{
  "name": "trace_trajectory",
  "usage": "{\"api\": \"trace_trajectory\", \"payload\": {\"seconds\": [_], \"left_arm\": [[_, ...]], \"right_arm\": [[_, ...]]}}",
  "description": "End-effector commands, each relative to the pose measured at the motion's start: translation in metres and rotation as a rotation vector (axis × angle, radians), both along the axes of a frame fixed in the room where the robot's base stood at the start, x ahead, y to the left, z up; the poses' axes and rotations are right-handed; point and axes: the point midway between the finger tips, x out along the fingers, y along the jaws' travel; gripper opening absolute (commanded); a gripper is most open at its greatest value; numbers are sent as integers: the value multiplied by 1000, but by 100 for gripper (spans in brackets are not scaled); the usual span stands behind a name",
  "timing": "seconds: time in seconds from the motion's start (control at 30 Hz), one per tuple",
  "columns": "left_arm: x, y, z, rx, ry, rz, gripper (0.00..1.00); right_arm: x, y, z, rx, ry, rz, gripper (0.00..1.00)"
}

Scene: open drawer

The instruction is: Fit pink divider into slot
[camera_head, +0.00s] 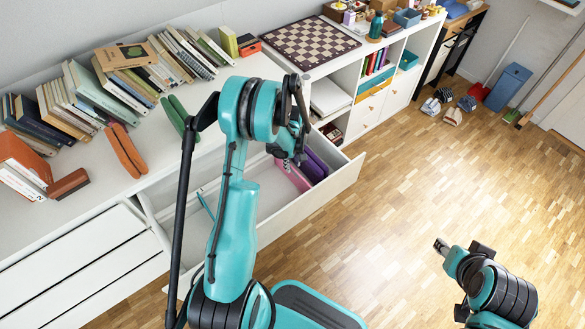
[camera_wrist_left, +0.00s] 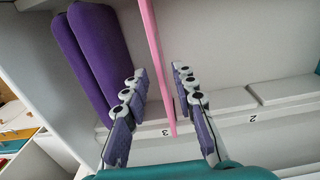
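The pink divider (camera_head: 291,174) stands in the open drawer (camera_head: 262,212), beside purple objects at the right end. In the left wrist view the divider (camera_wrist_left: 157,60) is a thin edge-on strip, its near end beside a white strip marked 3 (camera_wrist_left: 145,131). I cannot tell whether that end sits in a slot. My left gripper (camera_head: 294,156) is over the drawer. In the wrist view its fingers (camera_wrist_left: 160,72) are open on both sides of the divider, with visible gaps. My right gripper (camera_head: 440,246) is out over the floor; its finger opening is unclear.
Two purple rolled objects (camera_wrist_left: 88,50) lie left of the divider in the wrist view. A thin teal piece (camera_head: 205,206) shows at the drawer's left. Books (camera_head: 95,85) and a chessboard (camera_head: 310,42) cover the cabinet top.

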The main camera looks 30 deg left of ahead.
Motion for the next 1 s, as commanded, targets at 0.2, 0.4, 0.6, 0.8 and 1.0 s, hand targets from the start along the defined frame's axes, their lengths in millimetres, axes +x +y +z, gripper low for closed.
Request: {"api": "trace_trajectory", "payload": {"seconds": [0.2, 0.4, 0.6, 0.8, 1.0], "left_arm": [[0, 0, 41, 0, 0, 0, 27], [-1, -3, 62, 3, -11, -23, 27], [-11, -31, 131, 35, -96, -194, 27], [-44, -70, 209, 95, -215, -443, 27], [-91, -105, 261, 172, -331, -686, 27]], "right_arm": [[0, 0, 16, 0, 0, 0, 40], [0, 0, 19, 0, 0, 0, 40], [0, 0, 19, 0, 0, 0, 40], [0, 0, 19, 0, 0, 0, 40], [0, 0, 19, 0, 0, 0, 40]]}}
